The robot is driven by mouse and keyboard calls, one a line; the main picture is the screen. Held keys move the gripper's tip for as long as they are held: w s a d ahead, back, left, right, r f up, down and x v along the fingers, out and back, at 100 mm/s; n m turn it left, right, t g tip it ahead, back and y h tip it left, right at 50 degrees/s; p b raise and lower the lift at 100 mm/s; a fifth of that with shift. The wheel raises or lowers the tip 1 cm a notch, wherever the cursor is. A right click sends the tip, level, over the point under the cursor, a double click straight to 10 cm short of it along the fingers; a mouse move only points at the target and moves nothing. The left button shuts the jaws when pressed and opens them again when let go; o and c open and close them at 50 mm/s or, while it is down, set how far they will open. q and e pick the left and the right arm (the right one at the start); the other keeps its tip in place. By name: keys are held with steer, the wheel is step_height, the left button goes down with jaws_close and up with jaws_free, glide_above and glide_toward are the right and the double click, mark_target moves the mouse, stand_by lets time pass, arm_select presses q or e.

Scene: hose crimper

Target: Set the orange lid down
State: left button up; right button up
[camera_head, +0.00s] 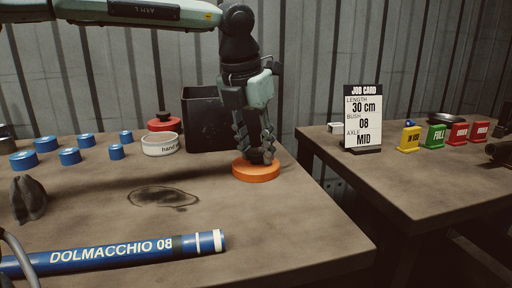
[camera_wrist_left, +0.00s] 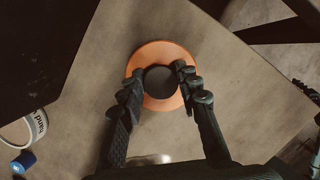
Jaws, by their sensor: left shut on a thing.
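The orange lid (camera_head: 256,173) is a round disc with a dark knob, near the right edge of the left table, in front of the black bin. It looks flat and level at the tabletop; I cannot tell if it touches the wood. My left gripper (camera_head: 262,156) points down from above with its fingers on either side of the knob, shut on it. In the left wrist view the lid (camera_wrist_left: 163,101) lies between the fingertips of my left gripper (camera_wrist_left: 158,88), its dark knob in the middle.
A black bin (camera_head: 206,120) stands just behind the lid. A white tub (camera_head: 160,144) and a red-lidded pot (camera_head: 165,122) are left of it, with several blue rings (camera_head: 70,156). A blue hose (camera_head: 120,251) lies in front. A job card (camera_head: 362,120) stands on the right table.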

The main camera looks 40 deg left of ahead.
mark_target(247, 169)
arm_select(q)
steer(key=o, duration=1)
steer(key=shift+o, duration=0.2)
arm_select(e)
steer(key=shift+r, duration=0.15)
arm_select(q)
steer(key=shift+r, duration=0.1)
steer(key=v, duration=1.1)
steer(key=shift+r+p, duration=0.3)
steer(key=shift+r, duration=0.1)
arm_select(e)
steer(key=shift+w+f, duration=0.1)
steer(key=shift+f, duration=0.6)
arm_select(q)
steer(key=shift+s, duration=0.1)
arm_select(e)
steer(key=shift+a, duration=0.1)
